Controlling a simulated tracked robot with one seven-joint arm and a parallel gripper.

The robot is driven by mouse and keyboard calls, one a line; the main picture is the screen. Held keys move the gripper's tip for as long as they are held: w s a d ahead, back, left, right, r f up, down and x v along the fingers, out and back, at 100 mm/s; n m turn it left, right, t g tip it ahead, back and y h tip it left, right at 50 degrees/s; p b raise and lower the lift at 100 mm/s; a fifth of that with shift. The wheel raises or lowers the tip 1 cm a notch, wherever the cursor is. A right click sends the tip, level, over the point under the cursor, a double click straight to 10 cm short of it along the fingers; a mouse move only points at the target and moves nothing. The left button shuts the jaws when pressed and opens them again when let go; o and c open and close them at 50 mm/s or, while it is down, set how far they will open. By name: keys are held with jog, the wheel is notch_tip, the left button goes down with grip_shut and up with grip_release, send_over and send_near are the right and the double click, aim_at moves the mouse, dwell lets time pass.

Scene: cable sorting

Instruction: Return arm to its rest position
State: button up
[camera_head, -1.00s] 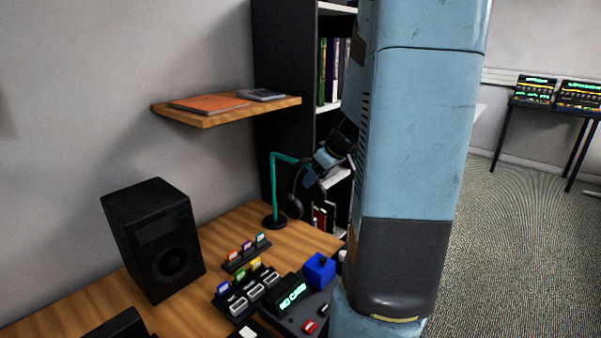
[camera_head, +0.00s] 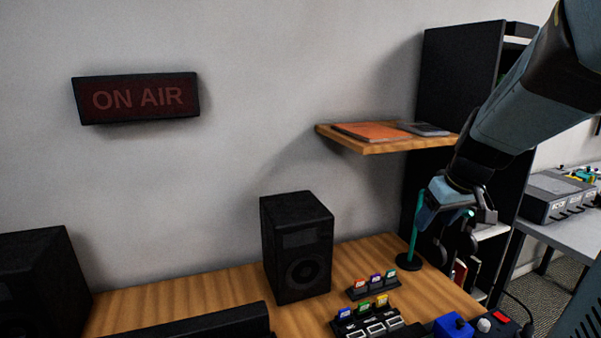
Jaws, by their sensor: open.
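My arm (camera_head: 525,90) reaches in from the upper right, with its blue-grey links sloping down to the left. My gripper (camera_head: 456,216) hangs at its end, open, with nothing seen between its fingers. It shows in front of the teal headphone stand (camera_head: 414,230) and the dark headphones (camera_head: 458,243), partly covering them. I cannot tell whether it touches the stand.
A wooden shelf (camera_head: 385,147) with an orange book juts out left of my arm. A black bookcase (camera_head: 462,75) stands behind. The desk (camera_head: 195,292) holds speakers (camera_head: 297,245), card racks (camera_head: 374,290) and a blue box (camera_head: 453,326). A grey table (camera_head: 560,228) is at right.

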jog(key=s+a+r+m, duration=0.1)
jog(key=s+a+r, duration=0.1)
jog(key=s, duration=0.4)
jog(key=s+a+r+m+h, duration=0.1)
jog(key=s+a+r, duration=0.2)
jog(key=s, duration=0.4)
jog(key=shift+s+m+t, duration=0.15)
jog(key=shift+m+t, duration=0.25)
jog(key=shift+a, duration=0.1)
dwell(1.4)
